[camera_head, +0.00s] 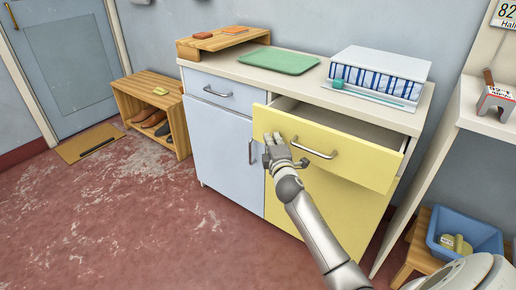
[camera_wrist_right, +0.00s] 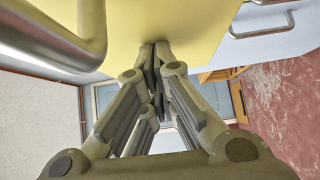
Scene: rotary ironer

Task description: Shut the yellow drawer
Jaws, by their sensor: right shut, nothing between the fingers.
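The yellow drawer (camera_head: 352,150) is pulled out from the cabinet, and its open top shows between its front and the countertop. Its grey bar handle (camera_head: 314,148) is on the front. My right gripper (camera_head: 273,140) is shut and empty, with its fingertips at the left part of the drawer front, left of the handle. In the right wrist view the shut fingertips (camera_wrist_right: 155,46) are at the yellow drawer front (camera_wrist_right: 135,25); I cannot tell for certain whether they touch. The handle (camera_wrist_right: 75,40) shows large at upper left there. My left gripper is not in view.
A blue-grey drawer (camera_head: 222,92) beside the yellow one is shut. On the countertop (camera_head: 300,84) are a green tray (camera_head: 279,61) and a white-and-blue box (camera_head: 380,70). A blue bin (camera_head: 462,234) stands at lower right.

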